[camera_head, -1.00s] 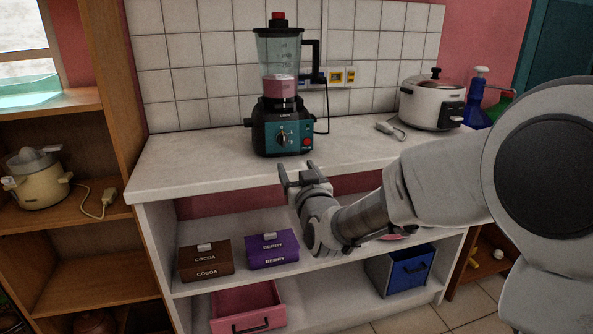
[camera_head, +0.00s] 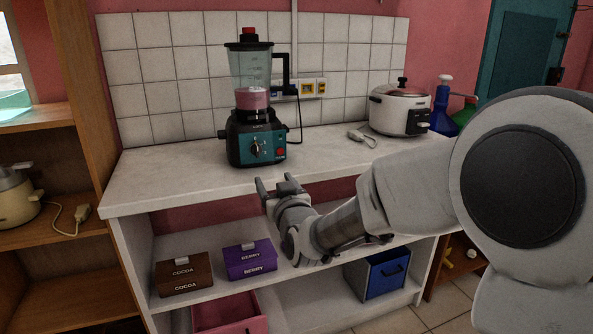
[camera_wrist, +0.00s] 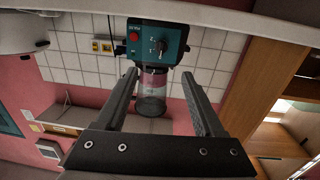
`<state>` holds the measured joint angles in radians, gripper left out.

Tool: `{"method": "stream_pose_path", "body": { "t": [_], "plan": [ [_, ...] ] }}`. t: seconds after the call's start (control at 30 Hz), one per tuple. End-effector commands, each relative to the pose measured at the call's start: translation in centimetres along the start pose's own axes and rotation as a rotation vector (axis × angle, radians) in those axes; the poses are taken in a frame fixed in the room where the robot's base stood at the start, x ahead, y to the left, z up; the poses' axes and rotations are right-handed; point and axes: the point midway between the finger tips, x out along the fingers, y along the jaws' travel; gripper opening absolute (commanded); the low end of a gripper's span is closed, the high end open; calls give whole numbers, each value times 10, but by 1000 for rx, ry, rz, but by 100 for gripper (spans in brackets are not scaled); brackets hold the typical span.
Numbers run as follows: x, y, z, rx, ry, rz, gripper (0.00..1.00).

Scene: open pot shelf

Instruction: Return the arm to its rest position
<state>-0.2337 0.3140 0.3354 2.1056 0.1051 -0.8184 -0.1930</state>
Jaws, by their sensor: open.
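My gripper (camera_head: 279,186) is in front of the white counter's front edge, just below the level of its top. Its two fingers are apart with nothing between them. My arm reaches in from the right of the head view. The wrist view is upside down and shows the two open fingers (camera_wrist: 160,95) with the blender (camera_wrist: 157,42) beyond them. In the head view the blender (camera_head: 255,137), with pink contents in its jar, stands on the counter behind my gripper, apart from it.
The counter (camera_head: 180,172) has a rice cooker (camera_head: 398,112) at its right. Below, a cocoa box (camera_head: 183,275) and a berry box (camera_head: 248,258) sit on the shelf. A pink drawer bin (camera_head: 230,312) and a blue bin (camera_head: 385,275) are lower. A wooden shelf (camera_head: 65,265) stands left.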

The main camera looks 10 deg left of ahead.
Motion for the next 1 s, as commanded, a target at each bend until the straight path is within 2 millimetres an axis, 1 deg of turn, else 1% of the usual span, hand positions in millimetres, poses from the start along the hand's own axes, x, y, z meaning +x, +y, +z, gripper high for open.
{"method": "stream_pose_path", "body": {
  "t": [0.03, 0.07, 0.17, 0.27, 0.37, 0.4, 0.47, 0.5, 0.57, 0.6, 0.67, 0.7, 0.83, 0.87, 0.9, 0.97, 1.0],
  "plan": [
    [-6, 7, -5, -8, -18, 7, 70],
    [-10, 11, -5, -12, -38, 11, 70],
    [-31, 30, -9, -29, -126, 32, 70],
    [-62, 54, -9, -37, -237, 66, 70],
    [-97, 76, -8, -34, -346, 108, 70],
    [-113, 84, -6, -29, -391, 127, 70],
    [-138, 96, -4, -19, -457, 156, 70],
    [-156, 103, -2, -9, -500, 176, 70],
    [-183, 112, 2, 10, -564, 208, 70],
    [-202, 118, 4, 25, -607, 228, 70],
    [-232, 125, 9, 50, -671, 260, 70],
    [-251, 128, 12, 69, -711, 280, 70],
    [-313, 133, 25, 139, -834, 340, 70],
    [-326, 133, 28, 155, -859, 351, 70],
    [-343, 132, 32, 177, -891, 366, 70],
    [-367, 130, 37, 211, -938, 385, 70],
    [-382, 128, 41, 231, -967, 396, 70]
  ]
}}
